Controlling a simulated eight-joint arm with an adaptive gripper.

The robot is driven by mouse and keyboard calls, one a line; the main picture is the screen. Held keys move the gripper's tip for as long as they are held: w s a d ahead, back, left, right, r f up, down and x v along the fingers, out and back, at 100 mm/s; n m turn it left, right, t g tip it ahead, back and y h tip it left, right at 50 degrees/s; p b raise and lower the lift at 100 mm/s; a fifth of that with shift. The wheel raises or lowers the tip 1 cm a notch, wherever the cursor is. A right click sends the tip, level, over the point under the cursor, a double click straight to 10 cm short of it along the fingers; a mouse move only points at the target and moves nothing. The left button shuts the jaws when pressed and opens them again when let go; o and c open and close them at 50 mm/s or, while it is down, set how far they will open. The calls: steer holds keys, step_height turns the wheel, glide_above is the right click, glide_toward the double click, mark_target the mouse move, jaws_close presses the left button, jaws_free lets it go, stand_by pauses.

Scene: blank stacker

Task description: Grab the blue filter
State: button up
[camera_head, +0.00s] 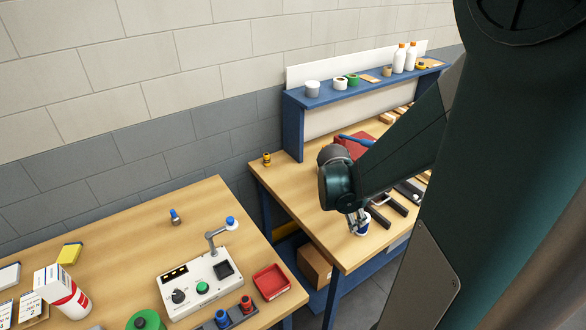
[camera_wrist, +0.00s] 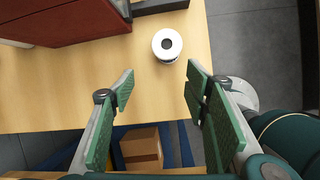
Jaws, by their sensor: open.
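A short round canister, white with blue on its side, which looks like the blue filter (camera_head: 362,229), stands near the front edge of the right-hand wooden bench. In the wrist view the same filter (camera_wrist: 159,37) shows from above as a white ring with a dark centre. My gripper (camera_head: 356,217) is right by it in the head view and partly covers it. In the wrist view my gripper (camera_wrist: 160,82) is open with green-padded fingers apart. The filter lies just beyond the fingertips, in line with the gap, and nothing is between the fingers.
A red box (camera_wrist: 65,22) stands left of the filter in the wrist view, with a dark tray edge (camera_wrist: 160,5) close behind it. The bench edge is close on the right. A cardboard box (camera_head: 315,262) sits below. The left bench (camera_head: 125,225) holds a control panel (camera_head: 200,285).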

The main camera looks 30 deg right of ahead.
steer(key=d, duration=0.1)
steer(key=s, duration=0.1)
steer(key=d+n+p, duration=0.1)
steer(key=shift+s+d+f+g, duration=0.2)
steer(key=shift+d+f+g, duration=0.1)
steer(key=shift+f+g, duration=0.1)
steer(key=shift+x, duration=1.25)
steer(key=shift+d, duration=0.1)
steer(key=shift+b+x, duration=0.65)
steer(key=shift+x, duration=1.95)
steer(key=shift+w+d+r, duration=0.1)
steer(key=c, duration=1)
